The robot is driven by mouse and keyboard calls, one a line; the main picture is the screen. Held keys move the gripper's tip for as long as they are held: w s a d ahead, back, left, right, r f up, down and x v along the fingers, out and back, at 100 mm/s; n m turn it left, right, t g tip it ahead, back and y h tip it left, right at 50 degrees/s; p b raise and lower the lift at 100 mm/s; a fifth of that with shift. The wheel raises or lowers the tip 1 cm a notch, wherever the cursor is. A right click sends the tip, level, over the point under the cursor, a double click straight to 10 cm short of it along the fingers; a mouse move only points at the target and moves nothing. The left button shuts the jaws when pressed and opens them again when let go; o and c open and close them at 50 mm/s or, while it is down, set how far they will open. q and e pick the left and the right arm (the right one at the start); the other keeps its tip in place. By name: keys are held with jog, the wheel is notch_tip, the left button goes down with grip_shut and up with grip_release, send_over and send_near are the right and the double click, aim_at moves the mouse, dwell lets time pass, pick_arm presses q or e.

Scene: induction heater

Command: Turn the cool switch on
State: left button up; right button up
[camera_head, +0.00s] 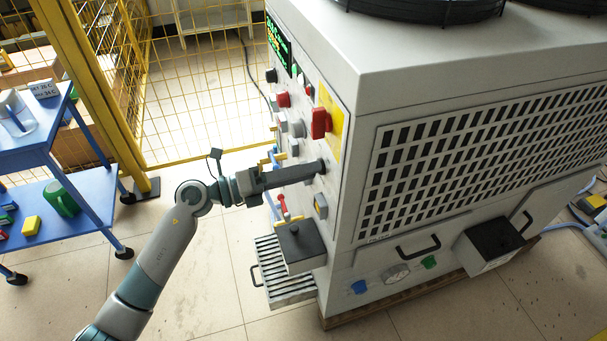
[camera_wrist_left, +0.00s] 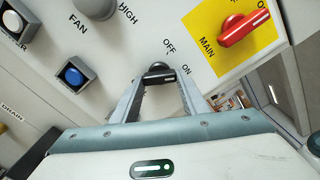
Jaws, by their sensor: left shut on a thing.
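The switch is a small black knob (camera_wrist_left: 159,72) on the machine's light front panel, between printed OFF and ON marks in the left wrist view. Any name label for it is hidden. My left gripper (camera_wrist_left: 160,84) is shut on this knob, with one finger on each side. In the head view my left gripper (camera_head: 318,168) reaches in from the left and its tips meet the panel at the dark knob. My right gripper is not in view.
A red MAIN switch (camera_wrist_left: 243,28) on a yellow plate sits close by, up and right in the wrist view. A FAN knob (camera_wrist_left: 12,22) and a blue button (camera_wrist_left: 74,75) lie left. A black-topped box (camera_head: 302,242) juts out below my gripper. A blue cart (camera_head: 75,215) stands left.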

pick_arm(q)
jog(key=shift+f, duration=0.15)
jog(key=o, duration=1.1)
jog(key=shift+c, duration=0.2)
jog(key=b+v, duration=0.3)
jog(key=v, duration=1.4)
jog(key=shift+a+b, duration=0.25)
jog(key=shift+b, duration=0.05)
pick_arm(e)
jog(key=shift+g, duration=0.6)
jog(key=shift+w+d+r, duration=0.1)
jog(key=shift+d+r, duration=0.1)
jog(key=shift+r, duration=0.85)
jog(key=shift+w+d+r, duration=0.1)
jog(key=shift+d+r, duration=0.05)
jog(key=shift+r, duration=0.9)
